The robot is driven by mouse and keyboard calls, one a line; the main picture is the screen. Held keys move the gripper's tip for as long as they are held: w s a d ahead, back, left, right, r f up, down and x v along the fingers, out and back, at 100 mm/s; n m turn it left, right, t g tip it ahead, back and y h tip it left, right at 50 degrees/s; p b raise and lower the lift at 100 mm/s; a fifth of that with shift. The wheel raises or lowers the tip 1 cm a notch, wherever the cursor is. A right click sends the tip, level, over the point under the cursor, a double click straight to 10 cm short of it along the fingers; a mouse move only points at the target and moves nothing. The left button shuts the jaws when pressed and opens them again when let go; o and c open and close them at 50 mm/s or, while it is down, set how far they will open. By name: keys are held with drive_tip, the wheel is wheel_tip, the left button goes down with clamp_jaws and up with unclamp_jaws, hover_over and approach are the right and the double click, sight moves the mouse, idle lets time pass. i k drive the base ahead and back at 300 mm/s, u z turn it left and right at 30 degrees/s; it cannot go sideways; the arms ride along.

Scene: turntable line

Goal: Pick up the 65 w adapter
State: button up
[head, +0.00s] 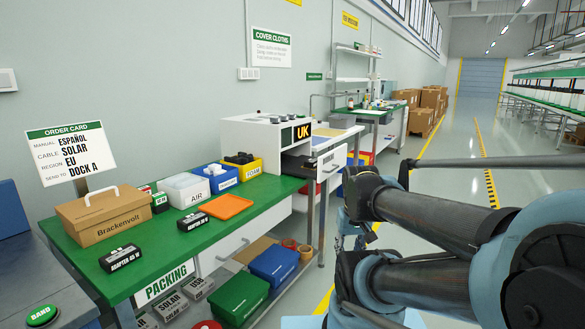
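Two black adapter boxes with white lettering lie apart on the green packing table (262,190). The nearer adapter (121,257) lies at the front left; its label seems to read 45 W, but the digits are too small to be sure. The other adapter (190,222) lies farther right, near the orange tray; its wattage is not clear to me. I cannot tell for certain which is the 65 W one. My arm fills the right side of the view, well away from both adapters. My gripper cannot be made out.
A cardboard Brackenvolt box (100,215) stands behind the nearer adapter. An orange tray (226,206), a white AIR bin (186,191), a blue bin (216,178) and a yellow FOAM bin (242,168) stand farther along. A green BAND button (43,315) is at lower left. Open floor lies right.

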sight(312, 163)
drive_tip(key=u, duration=0.1)
drive_tip(key=i, duration=1)
drive_tip(key=z, duration=0.05)
